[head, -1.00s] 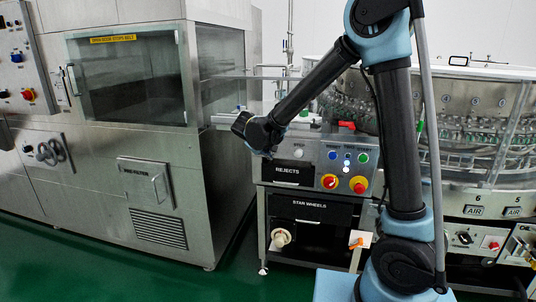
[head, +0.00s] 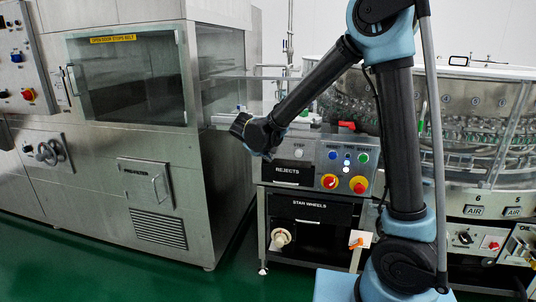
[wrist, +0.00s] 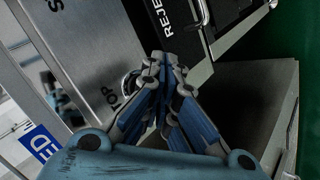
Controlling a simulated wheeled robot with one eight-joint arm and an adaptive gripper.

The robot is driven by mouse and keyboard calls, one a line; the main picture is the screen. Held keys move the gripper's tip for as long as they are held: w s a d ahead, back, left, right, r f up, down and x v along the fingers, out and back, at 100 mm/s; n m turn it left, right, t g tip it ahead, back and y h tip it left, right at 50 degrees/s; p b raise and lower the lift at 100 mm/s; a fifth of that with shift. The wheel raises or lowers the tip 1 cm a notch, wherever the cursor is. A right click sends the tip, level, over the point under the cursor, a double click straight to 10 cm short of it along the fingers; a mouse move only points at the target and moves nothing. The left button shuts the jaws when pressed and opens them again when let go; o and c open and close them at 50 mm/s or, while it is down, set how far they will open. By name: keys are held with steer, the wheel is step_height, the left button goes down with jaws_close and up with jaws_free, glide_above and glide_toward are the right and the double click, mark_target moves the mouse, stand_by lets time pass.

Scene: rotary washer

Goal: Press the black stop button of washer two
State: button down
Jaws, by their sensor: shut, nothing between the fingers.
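My gripper (wrist: 160,60) is shut and empty, its fingertips close to a grey metal panel (wrist: 85,60). Lettering ending in "TOP" runs along this panel, left of the fingers. A small round rim (wrist: 131,80) shows beside the fingertips, partly hidden by them; I cannot tell its colour or whether I touch it. In the head view, my gripper (head: 267,155) is at the left edge of the control panel (head: 325,180), which has a pale round spot (head: 299,154) and blue, white and green buttons. No black button can be made out clearly.
Red and yellow knobs (head: 358,185) sit low on the panel. Below is a black "REJECTS" plate (head: 290,172). A large steel cabinet (head: 160,140) with a window stands left, and a rotary machine with bottles (head: 465,125) right. Green floor (head: 110,270) is clear in front.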

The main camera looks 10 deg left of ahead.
steer(key=shift+s, duration=2.5)
steer(key=shift+d, duration=0.1)
steer(key=s+d+r+m+g, duration=0.2)
steer(key=d, duration=1.3)
steer(key=s+d+r+m+g, duration=0.1)
steer(key=d+m+g, duration=0.15)
steer(key=d, duration=1.35)
steer(key=s+d+f+m+g+y, duration=0.1)
steer(key=s+d+f+m, duration=0.1)
steer(key=s+d+f, duration=0.2)
steer(key=s+d+f+m+g, duration=0.1)
steer(key=s+d+f+m, duration=0.2)
steer(key=s+d, duration=0.6)
steer(key=s+f, duration=0.1)
steer(key=s, duration=0.5)
steer(key=shift+s+d+y, duration=0.25)
steer(key=shift+d+y, duration=0.1)
steer(key=shift+y, duration=0.05)
